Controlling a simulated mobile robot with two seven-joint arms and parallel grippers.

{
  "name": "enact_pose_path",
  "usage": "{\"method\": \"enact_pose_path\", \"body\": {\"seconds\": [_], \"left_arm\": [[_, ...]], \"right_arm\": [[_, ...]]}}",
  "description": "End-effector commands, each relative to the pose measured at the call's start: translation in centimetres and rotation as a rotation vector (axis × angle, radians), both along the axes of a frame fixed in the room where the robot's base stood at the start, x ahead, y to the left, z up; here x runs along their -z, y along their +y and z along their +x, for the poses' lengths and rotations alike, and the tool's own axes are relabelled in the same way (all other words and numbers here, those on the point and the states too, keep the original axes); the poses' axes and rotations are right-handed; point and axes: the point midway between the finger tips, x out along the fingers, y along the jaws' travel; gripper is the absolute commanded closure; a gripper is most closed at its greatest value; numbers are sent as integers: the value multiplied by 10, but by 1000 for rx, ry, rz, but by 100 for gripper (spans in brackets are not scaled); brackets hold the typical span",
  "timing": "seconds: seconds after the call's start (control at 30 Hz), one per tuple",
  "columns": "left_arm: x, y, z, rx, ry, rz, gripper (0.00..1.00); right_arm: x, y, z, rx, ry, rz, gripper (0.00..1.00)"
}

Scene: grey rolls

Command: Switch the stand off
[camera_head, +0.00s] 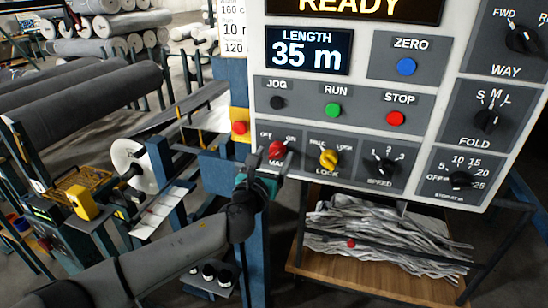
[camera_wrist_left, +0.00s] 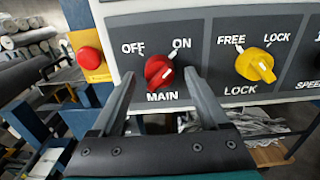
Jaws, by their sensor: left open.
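The red MAIN knob (camera_head: 277,149) is on the lower left of the grey control panel, under the labels OFF and ON. In the left wrist view the knob (camera_wrist_left: 159,72) has its grip slanting up to the right, toward ON. My left gripper (camera_wrist_left: 159,78) is open, one finger on each side of the knob in the picture; I cannot tell whether the fingers touch it. In the head view the gripper (camera_head: 268,165) is just below the knob, partly covering the MAIN label. My right gripper is not in view.
A yellow LOCK knob (camera_head: 329,158) sits close to the right of the red knob. A red button on a yellow box (camera_head: 239,128) is to its left. The display (camera_head: 308,51) reads 35 m. Below the panel, a shelf (camera_head: 370,280) holds grey strips.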

Motion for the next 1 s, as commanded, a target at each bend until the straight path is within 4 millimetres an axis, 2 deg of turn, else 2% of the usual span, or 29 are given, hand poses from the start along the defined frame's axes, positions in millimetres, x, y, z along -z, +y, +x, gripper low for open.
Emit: {"method": "enact_pose_path", "body": {"seconds": [0.43, 1.0], "left_arm": [[0, -2, 6, 1, 0, -1, 23], [0, -2, 6, 0, 0, 0, 87]], "right_arm": [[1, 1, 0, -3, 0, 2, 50], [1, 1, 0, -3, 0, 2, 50]]}}
